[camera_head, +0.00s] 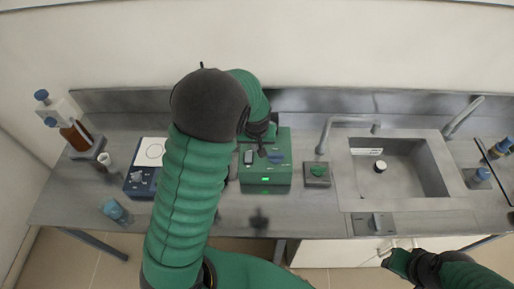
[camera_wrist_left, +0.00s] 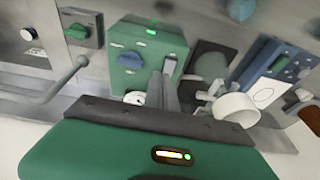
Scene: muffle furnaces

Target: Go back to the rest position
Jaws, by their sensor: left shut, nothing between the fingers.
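My left arm reaches up over the bench, and its left gripper (camera_head: 262,152) hangs over the green box device (camera_head: 278,178). In the left wrist view the fingers of the left gripper (camera_wrist_left: 164,68) are together with nothing between them, near the green box (camera_wrist_left: 145,58) with its blue knob. I cannot tell whether they touch it. My right gripper (camera_head: 392,254) is at the lower right, in front of the bench edge below the sink. Its fingers are too small to judge.
A blue device (camera_head: 141,183) stands left of my arm and a sink (camera_head: 400,190) lies to the right. A small box with a green knob (camera_head: 317,172) sits between.

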